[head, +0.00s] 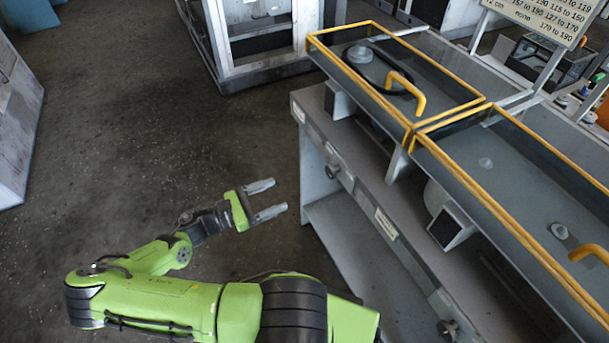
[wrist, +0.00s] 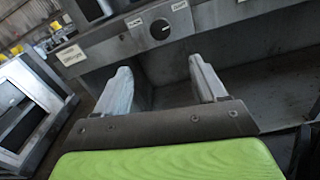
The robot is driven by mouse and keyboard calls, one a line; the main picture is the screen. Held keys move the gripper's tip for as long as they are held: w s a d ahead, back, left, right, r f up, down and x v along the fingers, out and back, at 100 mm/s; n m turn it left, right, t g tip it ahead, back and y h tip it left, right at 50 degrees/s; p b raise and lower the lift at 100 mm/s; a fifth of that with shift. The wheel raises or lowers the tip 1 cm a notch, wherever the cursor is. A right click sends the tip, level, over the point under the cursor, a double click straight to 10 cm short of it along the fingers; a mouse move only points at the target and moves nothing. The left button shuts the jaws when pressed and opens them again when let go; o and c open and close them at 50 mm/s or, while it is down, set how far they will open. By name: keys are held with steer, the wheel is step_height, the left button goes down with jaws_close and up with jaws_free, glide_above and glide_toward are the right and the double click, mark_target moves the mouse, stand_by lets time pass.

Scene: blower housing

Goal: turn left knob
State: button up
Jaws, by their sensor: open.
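The left knob (head: 332,171) is a small dark round knob on the front panel of the grey housing. In the wrist view the dark knob (wrist: 160,29) shows at the top centre, with small labels on both sides and a white mark on its face. My gripper (head: 274,198) is open and empty, to the left of the housing front and apart from the knob. In the wrist view its two grey fingers (wrist: 160,82) point toward the panel, below the knob. A second knob (head: 447,328) sits further right along the same front panel.
Yellow-edged clear covers (head: 400,80) with yellow handles top the housing. A lower shelf (head: 350,235) runs beneath the knob panel. A white-framed cabinet (head: 262,45) stands behind on the floor. The dark floor (head: 130,120) left of the housing is clear.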

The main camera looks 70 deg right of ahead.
mark_target(328, 173)
steer(key=b+x, duration=0.2)
steer(key=x, duration=1.3)
steer(key=shift+s+d, duration=0.25)
steer(key=shift+s, duration=0.1)
steer(key=shift+c, duration=0.5)
steer(key=c, duration=1)
